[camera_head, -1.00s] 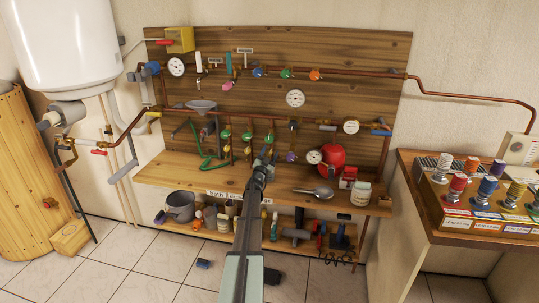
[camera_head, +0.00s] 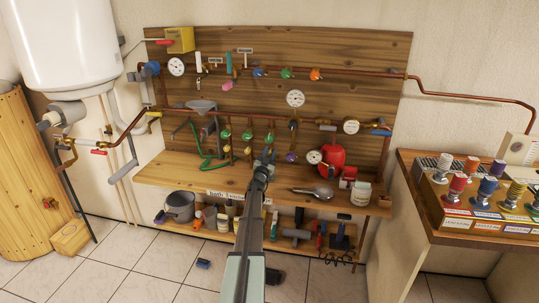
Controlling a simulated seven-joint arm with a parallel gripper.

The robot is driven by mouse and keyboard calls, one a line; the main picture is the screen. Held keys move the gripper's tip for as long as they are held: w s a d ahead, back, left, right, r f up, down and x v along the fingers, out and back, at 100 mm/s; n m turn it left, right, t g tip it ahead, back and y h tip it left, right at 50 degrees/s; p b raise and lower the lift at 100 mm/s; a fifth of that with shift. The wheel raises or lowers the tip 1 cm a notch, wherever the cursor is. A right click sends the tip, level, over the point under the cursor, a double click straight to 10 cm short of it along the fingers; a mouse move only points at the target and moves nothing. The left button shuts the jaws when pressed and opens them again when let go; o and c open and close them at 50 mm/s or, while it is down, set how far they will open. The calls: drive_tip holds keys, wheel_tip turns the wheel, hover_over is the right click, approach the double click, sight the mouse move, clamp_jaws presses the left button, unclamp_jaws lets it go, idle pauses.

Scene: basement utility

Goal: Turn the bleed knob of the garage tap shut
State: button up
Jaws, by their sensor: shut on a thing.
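Several taps hang from the lower copper pipe on the wooden board, among them a left green-handled tap (camera_head: 225,134) and a middle green-handled tap (camera_head: 247,135). A third tap with a green handle (camera_head: 269,138) hangs to their right, right above my gripper (camera_head: 268,157). A label strip (camera_head: 224,193) on the bench edge starts with "bath"; my arm covers its right part, so I cannot read a garage label. My gripper is shut at the lower part of the third tap. The small bleed knob there is hidden by the fingers, and its turn angle cannot be seen.
A purple knob (camera_head: 291,157) and a vertical pipe stand close to the right of my gripper.

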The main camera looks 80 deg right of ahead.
drive_tip(key=o, duration=1)
drive_tip(key=shift+o, duration=0.2)
drive_tip(key=shift+a+f, duration=0.15)
drive_tip(key=shift+a, duration=0.35)
drive_tip(key=w+a, duration=0.1)
drive_tip(key=a, duration=1.1)
drive_tip(key=shift+w, duration=0.2)
